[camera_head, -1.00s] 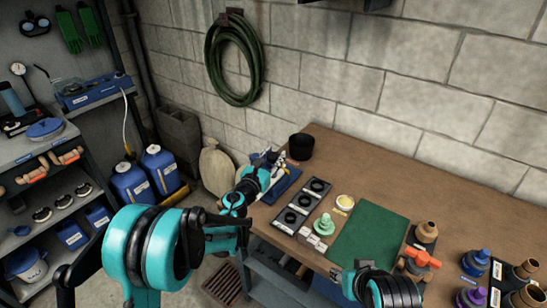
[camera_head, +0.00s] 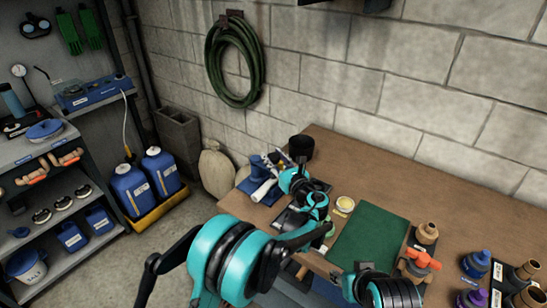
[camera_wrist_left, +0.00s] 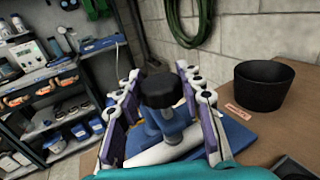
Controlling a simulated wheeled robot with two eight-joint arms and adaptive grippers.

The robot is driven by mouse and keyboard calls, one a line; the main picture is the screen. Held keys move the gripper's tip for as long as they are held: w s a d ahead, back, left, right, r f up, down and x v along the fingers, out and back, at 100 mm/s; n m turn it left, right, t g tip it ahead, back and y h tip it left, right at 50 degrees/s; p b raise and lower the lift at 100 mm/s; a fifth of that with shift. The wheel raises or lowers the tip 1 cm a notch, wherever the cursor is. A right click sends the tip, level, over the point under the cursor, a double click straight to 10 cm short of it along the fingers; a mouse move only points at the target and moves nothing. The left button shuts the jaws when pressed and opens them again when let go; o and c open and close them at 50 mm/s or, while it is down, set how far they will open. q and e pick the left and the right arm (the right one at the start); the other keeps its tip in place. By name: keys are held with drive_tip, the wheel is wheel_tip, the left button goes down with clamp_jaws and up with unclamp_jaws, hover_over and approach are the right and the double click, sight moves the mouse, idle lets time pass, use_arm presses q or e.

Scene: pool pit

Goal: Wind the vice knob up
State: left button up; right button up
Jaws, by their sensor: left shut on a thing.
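The small blue vice (camera_head: 246,184) stands at the bench's left end, with a white pipe (camera_head: 264,191) lying in it. In the left wrist view the vice's black knob (camera_wrist_left: 161,91) sits upright above the blue vice body (camera_wrist_left: 173,124) and the white pipe (camera_wrist_left: 165,151). My left gripper (camera_head: 272,161) is over the vice. In the left wrist view its fingers (camera_wrist_left: 162,100) stand on both sides of the knob and are shut on it. The fingers' contact points are partly hidden. My right gripper does not show; only part of my right arm is at the bottom.
A black cup (camera_head: 301,147) stands behind the vice near the wall; the wrist view also shows it (camera_wrist_left: 262,86). A green mat (camera_head: 369,239) and a small yellow dish (camera_head: 345,204) lie to the right. Blue jugs (camera_head: 161,171) stand on the floor at left.

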use_arm(q)
drive_tip(key=n+g+y, duration=0.2)
drive_tip(key=n+g+y+p, duration=0.1)
drive_tip(key=n+g+y, duration=0.1)
drive_tip(key=g+y, duration=0.1)
drive_tip(key=shift+f+n+y, duration=0.2)
drive_tip(key=shift+n+y, duration=0.1)
drive_tip(key=shift+n, duration=0.1)
idle(0.4)
drive_tip(key=o, duration=1.2)
drive_tip(key=shift+c, duration=0.2)
drive_tip(key=shift+w+a+f, duration=0.1)
drive_tip(key=shift+w, duration=0.05)
drive_tip(key=shift+r, duration=0.2)
drive_tip(key=v, duration=1.2)
drive_tip(key=shift+w, duration=0.1)
